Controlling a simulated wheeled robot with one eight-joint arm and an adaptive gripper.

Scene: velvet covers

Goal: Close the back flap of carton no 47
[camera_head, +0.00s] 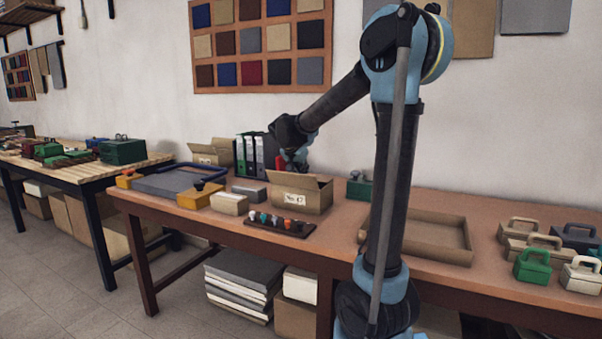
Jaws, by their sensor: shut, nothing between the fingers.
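Carton no 47 (304,201) is a brown cardboard box on the long brown table, with a white "No 47" label on its front. Flaps stand raised around its top; at this size I cannot tell exactly how the back flap lies. My gripper (297,167) is shut and empty, pointing down at the carton's back side, just above its top edge. Its fingertips are small and partly hidden, and I cannot tell whether they touch the cardboard.
Binders (256,153) stand behind the carton, left of my gripper. Another open carton (211,153) is further left. A dark rack of coloured-handled tools (281,226) lies in front. A shallow tray (420,238) and several handled blocks (532,266) are to the right.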

